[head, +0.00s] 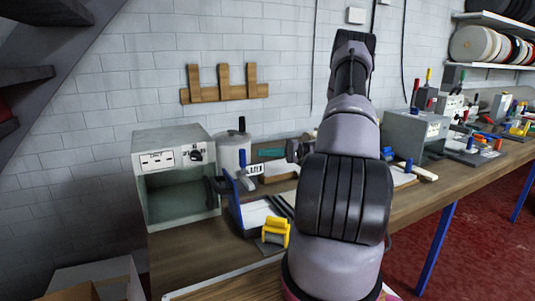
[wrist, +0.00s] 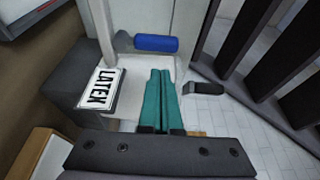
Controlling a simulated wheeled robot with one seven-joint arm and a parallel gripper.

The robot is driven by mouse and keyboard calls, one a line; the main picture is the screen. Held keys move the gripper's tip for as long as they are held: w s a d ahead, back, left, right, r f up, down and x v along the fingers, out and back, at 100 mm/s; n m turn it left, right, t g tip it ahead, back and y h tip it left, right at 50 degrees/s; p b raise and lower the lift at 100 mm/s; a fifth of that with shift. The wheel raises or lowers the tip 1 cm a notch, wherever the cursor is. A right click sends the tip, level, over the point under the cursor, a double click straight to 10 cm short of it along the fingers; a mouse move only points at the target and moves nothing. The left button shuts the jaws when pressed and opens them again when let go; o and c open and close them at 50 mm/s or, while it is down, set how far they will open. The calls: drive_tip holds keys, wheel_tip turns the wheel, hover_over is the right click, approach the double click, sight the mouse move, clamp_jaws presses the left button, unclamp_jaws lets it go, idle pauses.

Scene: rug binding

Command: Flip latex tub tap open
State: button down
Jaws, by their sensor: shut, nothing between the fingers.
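The latex tub (head: 229,158) is a pale grey cylinder with a black knob on its lid, standing right of a grey cabinet. Its LATEX label shows in the wrist view (wrist: 100,89). A blue-sleeved tap lever (wrist: 155,43) lies crosswise just beyond my fingertips in the wrist view; it also shows upright before the tub in the head view (head: 241,158). My gripper (wrist: 160,74) has teal fingers pressed together, empty, with a small apparent gap to the lever. In the head view, my gripper (head: 263,153) is right of the tub. Contact with the lever cannot be told.
The open-fronted grey cabinet (head: 152,150) stands left on the wooden bench. A blue-sided fixture and a yellow clamp (head: 275,231) are in front of the tub. More machines (head: 415,132) line the bench at right. A wooden rack (head: 225,92) hangs on the wall.

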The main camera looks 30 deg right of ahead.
sight(243, 162)
drive_tip(key=x, duration=0.6)
drive_tip(key=shift+a, duration=0.2)
drive_tip(key=shift+s+r+n+y, duration=0.1)
drive_tip(key=shift+s+n+y, duration=0.3)
drive_tip(key=shift+n, duration=0.3)
drive_tip(key=s+n, duration=0.1)
drive_tip(key=n, duration=0.1)
drive_tip(key=s+n+y, duration=0.1)
drive_tip(key=n, duration=0.1)
drive_tip(key=s+n+g+y, duration=0.1)
drive_tip(key=s+n, duration=0.1)
drive_tip(key=n, duration=0.1)
drive_tip(key=shift+s+f, duration=0.15)
drive_tip(key=shift+f, duration=0.25)
drive_tip(key=shift+s, duration=0.1)
drive_tip(key=shift+d+f, duration=0.1)
idle(0.5)
